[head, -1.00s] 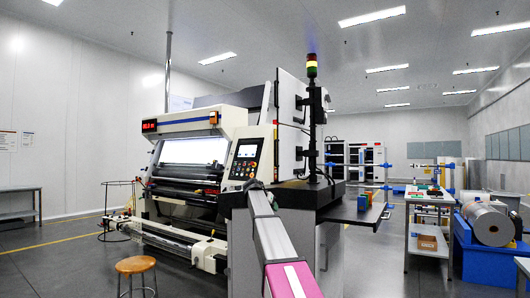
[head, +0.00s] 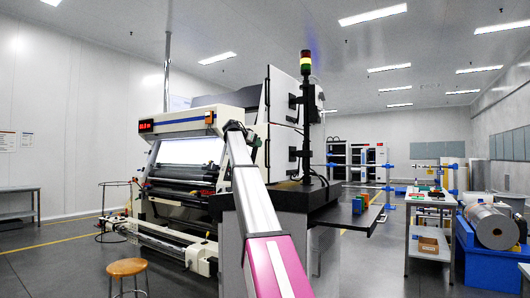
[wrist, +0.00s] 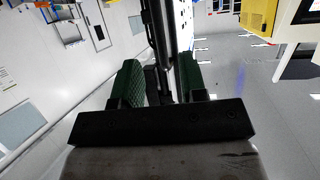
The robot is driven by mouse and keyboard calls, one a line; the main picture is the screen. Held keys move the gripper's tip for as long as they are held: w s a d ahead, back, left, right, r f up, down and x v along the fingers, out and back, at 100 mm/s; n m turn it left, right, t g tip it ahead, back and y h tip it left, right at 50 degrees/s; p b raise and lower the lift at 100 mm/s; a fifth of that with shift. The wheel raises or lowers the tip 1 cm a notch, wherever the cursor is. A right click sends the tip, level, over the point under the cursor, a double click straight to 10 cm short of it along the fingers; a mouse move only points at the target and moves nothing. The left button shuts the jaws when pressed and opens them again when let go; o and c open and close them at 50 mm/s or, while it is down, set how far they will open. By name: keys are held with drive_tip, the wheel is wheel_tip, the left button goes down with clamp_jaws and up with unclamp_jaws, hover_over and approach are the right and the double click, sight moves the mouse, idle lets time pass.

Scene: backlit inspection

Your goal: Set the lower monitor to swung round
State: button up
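Two pale monitors are stacked on a black post beside the machine and show mostly from the side in the head view. The lower monitor (head: 279,150) sits below the upper monitor (head: 284,92); its screen face is not visible, and my arm passes in front of its left side. My gripper (wrist: 160,82) shows in the wrist view with its two green-padded fingers apart. A dark upright bar stands between or beyond them, with a white panel edge at its right. I cannot tell whether the fingers touch it. The fingers are not clear in the head view.
A stack light (head: 306,65) tops the black post. The inspection machine (head: 185,165) stands at left, with a wooden stool (head: 127,268) before it. A dark shelf (head: 345,220) juts out at right. A white table (head: 432,203) and a blue roll stand (head: 480,255) are farther right.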

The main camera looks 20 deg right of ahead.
hover_over(266, 164)
drive_tip(key=f, duration=0.3)
drive_tip(key=shift+w+d+f, duration=0.1)
drive_tip(key=shift+w+f, duration=0.05)
drive_tip(key=shift+w, duration=0.2)
drive_tip(key=shift+s, duration=0.1)
clamp_jaws()
